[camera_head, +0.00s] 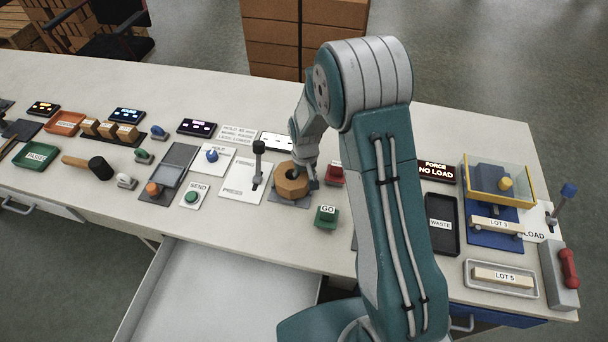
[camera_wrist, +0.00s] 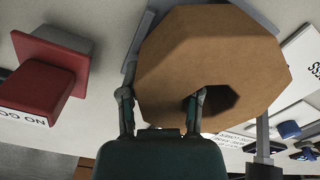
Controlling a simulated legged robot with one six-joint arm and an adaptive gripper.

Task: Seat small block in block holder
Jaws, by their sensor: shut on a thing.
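Whether the block rests on the plate or is slightly raised cannot be told. No holder is plainly marked as such.
A red button box (camera_head: 335,175) and a green GO button (camera_head: 326,217) stand close to my gripper. A lever (camera_head: 258,165) on the PRESS plate stands left of the block. An open drawer (camera_head: 225,295) is below. The WASTE tray (camera_head: 441,225) is right of my arm.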

